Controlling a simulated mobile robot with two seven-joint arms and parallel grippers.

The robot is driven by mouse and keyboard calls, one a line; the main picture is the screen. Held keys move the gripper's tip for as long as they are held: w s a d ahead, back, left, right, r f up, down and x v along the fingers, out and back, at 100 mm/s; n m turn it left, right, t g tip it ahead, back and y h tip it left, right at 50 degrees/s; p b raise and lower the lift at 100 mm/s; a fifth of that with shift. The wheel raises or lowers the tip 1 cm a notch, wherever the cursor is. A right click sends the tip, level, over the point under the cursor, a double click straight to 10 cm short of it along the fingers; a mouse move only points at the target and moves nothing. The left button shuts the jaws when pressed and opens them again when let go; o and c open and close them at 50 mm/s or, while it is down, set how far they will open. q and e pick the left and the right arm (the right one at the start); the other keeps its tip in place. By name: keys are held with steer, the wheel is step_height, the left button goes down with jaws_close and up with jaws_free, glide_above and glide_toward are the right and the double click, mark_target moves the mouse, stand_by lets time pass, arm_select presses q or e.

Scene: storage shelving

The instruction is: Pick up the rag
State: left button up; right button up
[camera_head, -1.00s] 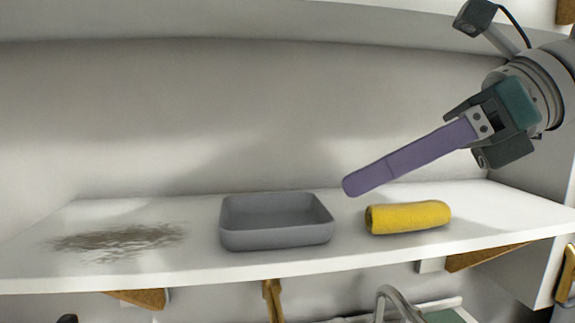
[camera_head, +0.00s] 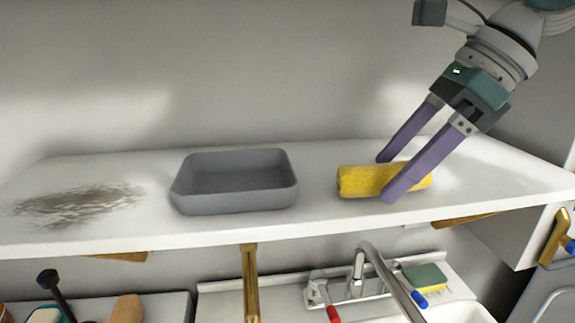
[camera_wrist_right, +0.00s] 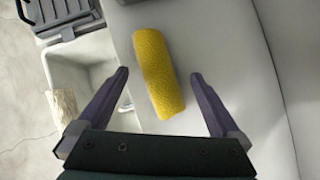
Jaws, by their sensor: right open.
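The rag (camera_head: 360,181) is a rolled yellow cloth lying on the white shelf (camera_head: 330,212), right of the grey tray. My right gripper (camera_head: 388,178) is open, its two purple fingers pointing down at the rag. One finger shows in front of the rag and the other behind it, partly covering its right half. In the right wrist view the rag (camera_wrist_right: 158,72) lies between the open fingers (camera_wrist_right: 160,82), with a gap on both sides. My left gripper is not in view.
The grey tray (camera_head: 236,204) stands on the shelf to the left, and a dark smudge (camera_head: 75,204) marks the shelf's left end. Below the shelf are a faucet (camera_head: 366,262), a sink area and a sponge (camera_head: 425,277). A wall closes the shelf's back.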

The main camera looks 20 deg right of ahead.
steer(key=shift+w+a+f, duration=0.1)
steer(key=shift+a+f, duration=0.05)
steer(key=shift+f, duration=0.15)
steer(key=c, duration=1.4)
